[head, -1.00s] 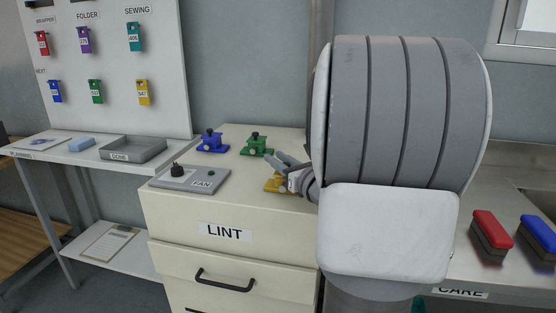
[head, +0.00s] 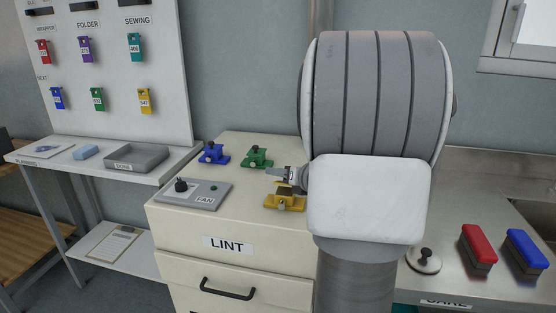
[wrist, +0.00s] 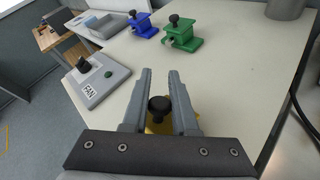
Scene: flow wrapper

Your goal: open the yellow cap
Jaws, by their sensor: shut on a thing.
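The yellow cap (head: 284,184) shows as a thin, slightly tilted yellow strip just under my gripper (head: 279,174) in the head view. A dark band lies between it and the yellow base (head: 285,204) on the cream cabinet top, so the cap looks raised from the base on at least one side. In the wrist view the cap's black knob (wrist: 160,104) sits between the two fingers of my gripper (wrist: 160,75), which is shut on it. Yellow shows below the knob; the fingers hide most of the cap and base.
Blue (head: 214,154) and green (head: 256,157) capped units stand behind on the cabinet. A grey FAN box (head: 193,194) is to the left. Red (head: 478,244) and blue (head: 525,250) handled blocks and a round knobbed lid (head: 424,261) are on the right counter.

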